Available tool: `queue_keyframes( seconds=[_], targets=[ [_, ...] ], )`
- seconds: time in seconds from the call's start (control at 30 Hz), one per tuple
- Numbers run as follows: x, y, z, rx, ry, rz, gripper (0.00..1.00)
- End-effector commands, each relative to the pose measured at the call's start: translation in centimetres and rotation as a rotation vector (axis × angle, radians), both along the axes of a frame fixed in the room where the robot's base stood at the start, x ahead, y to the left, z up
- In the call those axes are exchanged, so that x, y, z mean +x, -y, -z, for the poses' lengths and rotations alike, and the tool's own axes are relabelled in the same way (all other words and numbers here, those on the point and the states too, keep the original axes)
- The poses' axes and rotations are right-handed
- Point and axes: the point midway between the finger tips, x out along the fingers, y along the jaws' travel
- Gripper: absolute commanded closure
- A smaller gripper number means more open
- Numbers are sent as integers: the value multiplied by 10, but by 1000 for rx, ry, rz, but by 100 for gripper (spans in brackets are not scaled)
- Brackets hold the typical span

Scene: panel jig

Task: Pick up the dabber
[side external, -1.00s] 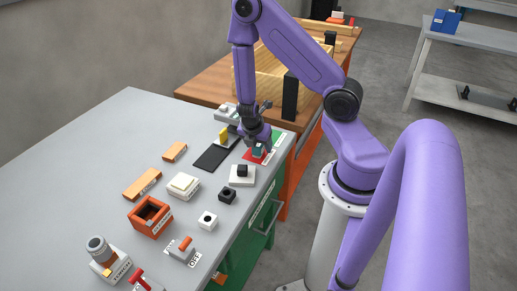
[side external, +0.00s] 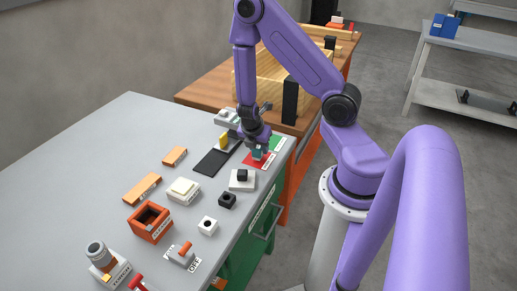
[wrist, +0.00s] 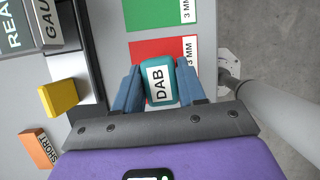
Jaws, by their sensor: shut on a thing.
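The dabber (wrist: 160,85) is a small teal block with a white label reading DAB. In the wrist view it sits between the two blue fingers of my gripper (wrist: 160,90), which touch its sides. In the side view my gripper (side external: 258,148) points down over the red patch (side external: 262,163) near the bench's right edge, with the teal dabber (side external: 257,154) at its tips. I cannot tell whether the dabber is clear of the patch; its underside is hidden.
A green patch (wrist: 150,16) lies beside the red one. A yellow block (side external: 223,137) and a black pad (side external: 212,162) are to the left. A white block with a black top (side external: 242,179) stands nearer the camera. The bench's left part (side external: 90,160) is clear.

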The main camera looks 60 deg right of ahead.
Motion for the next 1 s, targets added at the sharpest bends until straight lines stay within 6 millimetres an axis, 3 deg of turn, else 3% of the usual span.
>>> queue_keyframes(
  seconds=[0.5, 0.73, 1.0],
  targets=[
    [0, -1, -67, 0, 5, 2, 90],
    [0, 0, -84, -2, 3, 1, 90],
    [-1, 0, -89, 0, 0, 0, 90]
  ],
)
